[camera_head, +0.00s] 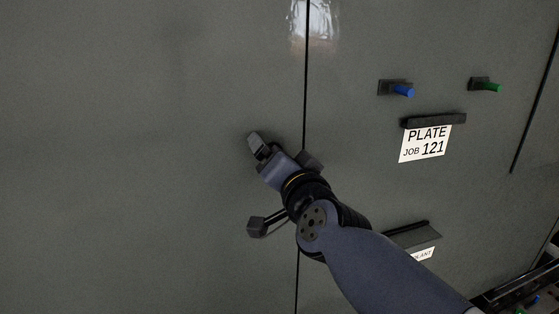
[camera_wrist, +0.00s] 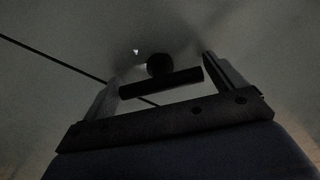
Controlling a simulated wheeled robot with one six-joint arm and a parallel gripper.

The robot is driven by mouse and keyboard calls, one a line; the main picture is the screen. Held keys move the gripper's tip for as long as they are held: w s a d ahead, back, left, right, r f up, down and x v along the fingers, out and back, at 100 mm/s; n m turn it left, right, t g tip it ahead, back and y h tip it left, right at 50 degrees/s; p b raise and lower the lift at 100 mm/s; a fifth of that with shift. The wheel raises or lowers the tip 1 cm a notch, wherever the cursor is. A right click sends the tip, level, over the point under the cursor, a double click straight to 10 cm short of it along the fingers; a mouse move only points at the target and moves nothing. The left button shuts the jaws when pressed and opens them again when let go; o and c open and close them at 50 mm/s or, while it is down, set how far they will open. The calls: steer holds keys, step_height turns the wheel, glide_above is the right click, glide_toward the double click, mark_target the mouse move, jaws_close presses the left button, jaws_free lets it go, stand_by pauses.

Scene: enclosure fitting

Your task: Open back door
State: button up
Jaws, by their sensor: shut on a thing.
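A large grey panel (camera_head: 130,160) fills the left of the head view. A dark vertical seam (camera_head: 306,90) parts it from the panel on the right. My gripper (camera_head: 283,152) is up against the panels at this seam. In the wrist view a dark bar handle (camera_wrist: 160,83) with a round boss behind it lies between the two fingers of my gripper (camera_wrist: 158,72). The fingers are shut on the handle, near its two ends. In the head view the handle is hidden behind my gripper. The seam looks closed, with no visible gap.
On the right panel are a blue peg (camera_head: 403,90), a green peg (camera_head: 490,87) and a white sign (camera_head: 425,143) reading "PLATE JOB 121". A lower sign (camera_head: 420,254) is partly behind my arm. A dark rack (camera_head: 520,292) stands at bottom right. The left panel's face is clear.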

steer(key=shift+m, duration=0.3)
steer(key=o, duration=0.7)
steer(key=p+v, duration=0.6)
steer(key=v, duration=0.5)
steer(key=shift+w, duration=0.2)
